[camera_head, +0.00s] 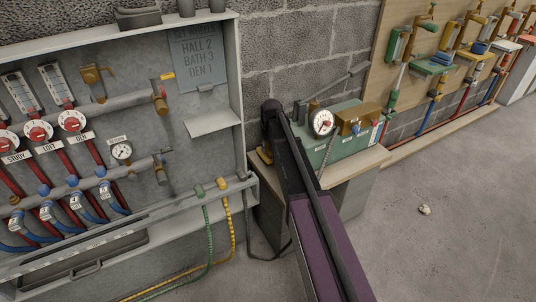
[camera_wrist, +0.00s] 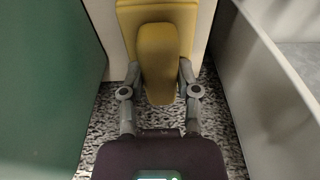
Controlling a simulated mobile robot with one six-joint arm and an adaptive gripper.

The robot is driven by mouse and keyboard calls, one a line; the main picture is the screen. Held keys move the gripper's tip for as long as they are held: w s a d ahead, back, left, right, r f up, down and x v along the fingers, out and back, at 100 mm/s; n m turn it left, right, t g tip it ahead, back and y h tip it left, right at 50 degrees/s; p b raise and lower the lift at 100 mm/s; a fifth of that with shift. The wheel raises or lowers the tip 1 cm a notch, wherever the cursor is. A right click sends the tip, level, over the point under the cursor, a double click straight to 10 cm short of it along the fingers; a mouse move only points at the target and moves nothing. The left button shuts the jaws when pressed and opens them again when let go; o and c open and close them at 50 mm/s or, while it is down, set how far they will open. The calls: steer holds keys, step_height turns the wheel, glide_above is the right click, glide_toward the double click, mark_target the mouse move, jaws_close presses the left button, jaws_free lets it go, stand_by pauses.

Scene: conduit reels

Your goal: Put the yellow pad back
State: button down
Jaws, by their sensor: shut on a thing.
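The yellow pad (camera_wrist: 158,55) fills the upper middle of the wrist view, with a raised, rounded block in front of a wider plate. My gripper (camera_wrist: 157,86) is shut on the block, one finger on each side of it. In the head view, a small yellow piece (camera_head: 264,154) shows at the left end of the bench, beside my dark arm; it may be the pad. My fingers are hidden there behind the arm. Whether the pad rests on anything cannot be told.
A green pump box (camera_head: 333,140) with a gauge stands on the bench (camera_head: 372,160), right of my arm. An open grey cabinet (camera_head: 240,90) with pipes and a small shelf (camera_head: 213,123) is at left. Green and yellow hoses hang below. In the wrist view, a green wall (camera_wrist: 45,80) and grey panel (camera_wrist: 245,90) flank my gripper closely.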

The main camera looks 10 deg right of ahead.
mark_target(270, 148)
steer(key=shift+f+b, duration=0.9)
steer(key=shift+f, duration=0.35)
steer(key=shift+f, duration=0.15)
steer(key=shift+c, duration=1.7)
jaws_free()
steer(key=r+p, duration=0.4)
steer(key=s+r+p, duration=0.1)
steer(key=r+p, duration=0.7)
steer(key=shift+s+d+r, duration=0.15)
steer(key=shift+s+d, duration=0.05)
steer(key=s+m+g, duration=0.1)
steer(key=s+m, duration=0.2)
steer(key=s, duration=2.4)
steer(key=shift+s+a+m, duration=0.2)
steer(key=shift+s+m, duration=0.1)
steer(key=shift+s, duration=0.1)
